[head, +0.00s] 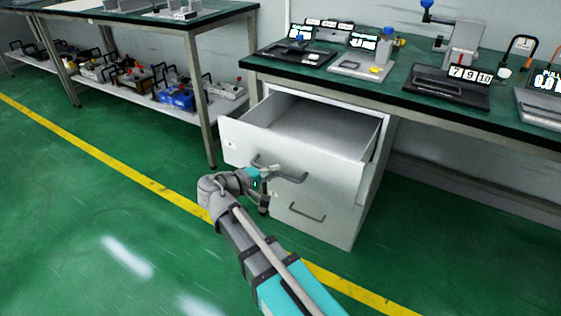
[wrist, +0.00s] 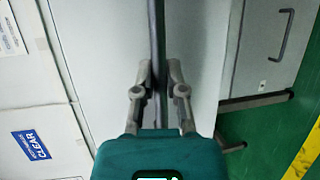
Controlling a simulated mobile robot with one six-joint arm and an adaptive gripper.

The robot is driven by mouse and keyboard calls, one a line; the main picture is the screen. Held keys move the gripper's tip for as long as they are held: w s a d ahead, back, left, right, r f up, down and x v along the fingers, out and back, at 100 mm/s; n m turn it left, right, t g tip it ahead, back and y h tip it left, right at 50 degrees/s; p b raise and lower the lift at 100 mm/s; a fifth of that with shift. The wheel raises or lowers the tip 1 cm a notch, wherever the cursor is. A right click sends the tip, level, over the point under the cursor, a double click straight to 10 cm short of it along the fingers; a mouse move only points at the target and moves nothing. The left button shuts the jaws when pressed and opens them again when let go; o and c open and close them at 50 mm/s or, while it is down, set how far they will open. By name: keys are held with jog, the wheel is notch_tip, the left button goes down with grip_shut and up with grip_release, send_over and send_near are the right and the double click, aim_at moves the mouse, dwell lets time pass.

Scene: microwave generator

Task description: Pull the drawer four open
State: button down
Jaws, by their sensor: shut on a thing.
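A white cabinet drawer (head: 295,155) stands pulled well out, and its empty inside shows from above. I cannot read a number on it. Its grey bar handle (head: 291,178) is on the front face. My gripper (head: 267,176) is at the left part of that handle. In the wrist view, my gripper (wrist: 159,75) has one finger on each side of the handle bar (wrist: 157,25) and is shut on it. The body of my gripper hides part of the bar there.
A lower drawer with its own handle (head: 305,213) is closed below. A green-topped workbench (head: 400,92) with instruments is above the cabinet. Another bench with a loaded lower shelf (head: 130,97) stands at the left. The green floor in front is clear.

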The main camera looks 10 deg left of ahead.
jog(key=shift+f+v, duration=0.1)
jog(key=shift+v, duration=0.5)
jog(key=shift+f+v, duration=0.15)
jog(key=shift+v, duration=0.5)
jog(key=shift+s+d, duration=0.15)
jog(key=c, duration=0.7)
grip_release()
jog(key=shift+d, duration=0.1)
jog(key=shift+s, duration=0.1)
